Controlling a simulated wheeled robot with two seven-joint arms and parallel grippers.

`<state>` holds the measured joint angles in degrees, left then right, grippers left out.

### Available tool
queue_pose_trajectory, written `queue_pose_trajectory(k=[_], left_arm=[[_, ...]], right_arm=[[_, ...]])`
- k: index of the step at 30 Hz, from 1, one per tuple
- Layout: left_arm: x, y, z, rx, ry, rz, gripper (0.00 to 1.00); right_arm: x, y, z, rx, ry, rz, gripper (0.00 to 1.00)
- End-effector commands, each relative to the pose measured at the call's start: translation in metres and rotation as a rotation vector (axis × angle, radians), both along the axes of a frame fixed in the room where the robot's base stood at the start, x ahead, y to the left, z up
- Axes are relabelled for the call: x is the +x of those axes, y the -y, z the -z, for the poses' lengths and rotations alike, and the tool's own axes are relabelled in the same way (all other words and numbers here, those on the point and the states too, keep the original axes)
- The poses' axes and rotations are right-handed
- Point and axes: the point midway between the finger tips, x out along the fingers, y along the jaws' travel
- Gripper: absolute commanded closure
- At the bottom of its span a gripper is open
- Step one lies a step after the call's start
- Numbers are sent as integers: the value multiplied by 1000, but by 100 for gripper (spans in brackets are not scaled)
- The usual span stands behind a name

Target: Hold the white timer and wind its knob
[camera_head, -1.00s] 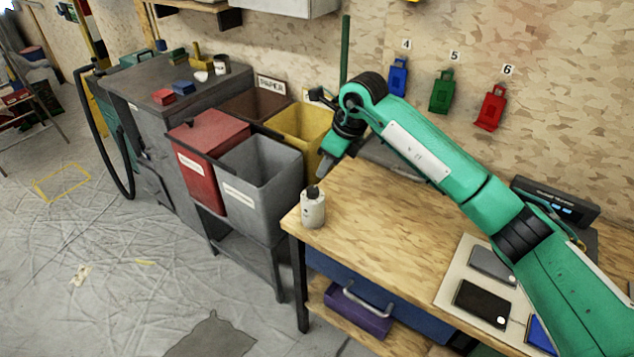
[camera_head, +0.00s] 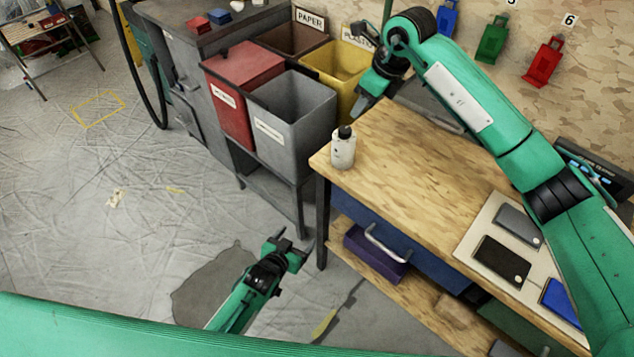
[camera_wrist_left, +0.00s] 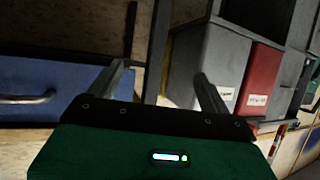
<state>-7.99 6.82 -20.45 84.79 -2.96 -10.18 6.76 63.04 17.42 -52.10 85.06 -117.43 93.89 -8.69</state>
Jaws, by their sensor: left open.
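The white timer (camera_head: 342,152) stands upright on the near left corner of the wooden bench in the head view. Its dark knob (camera_head: 345,132) is on top. My left gripper (camera_head: 293,241) is open and empty, low over the floor in front of the bench's left leg, below and apart from the timer. Its two spread fingers (camera_wrist_left: 161,88) show in the left wrist view with nothing between them; the timer is not seen there. My right gripper (camera_head: 361,106) points down near the bench's left end, just behind the timer and apart from it. Its finger gap is unclear.
The wooden bench (camera_head: 420,170) is clear around the timer. A grey bin (camera_head: 290,110), a red bin (camera_head: 243,75) and a yellow bin (camera_head: 335,65) stand left of it. A board (camera_head: 480,248) with flat devices lies at right. A purple box (camera_head: 375,255) sits below.

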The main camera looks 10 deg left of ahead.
Motion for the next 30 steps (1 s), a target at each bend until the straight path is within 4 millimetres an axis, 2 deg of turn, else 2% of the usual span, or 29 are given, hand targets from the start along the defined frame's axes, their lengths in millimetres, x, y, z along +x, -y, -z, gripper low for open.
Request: queue_pose_trajectory(k=[1, 6, 9, 12, 16, 20, 23, 30], left_arm=[[12, 9, -30, -21, 58, 13, 19], [36, 34, -117, -88, 225, 51, 19], [43, 44, -159, -121, 303, 69, 19], [44, 52, -189, -147, 357, 84, 19], [45, 57, -211, -165, 398, 96, 19], [51, 61, -217, -170, 410, 98, 19], [62, 66, -218, -170, 410, 98, 19], [103, 85, -218, -169, 409, 98, 19]], right_arm=[[0, 0, 0, 0, 0, 0, 64], [0, 0, 0, 0, 0, 0, 64], [0, 0, 0, 0, 0, 0, 64], [0, 0, 0, 0, 0, 0, 64], [0, 0, 0, 0, 0, 0, 64], [0, 0, 0, 0, 0, 0, 64], [0, 0, 0, 0, 0, 0, 64], [0, 0, 0, 0, 0, 0, 64]])
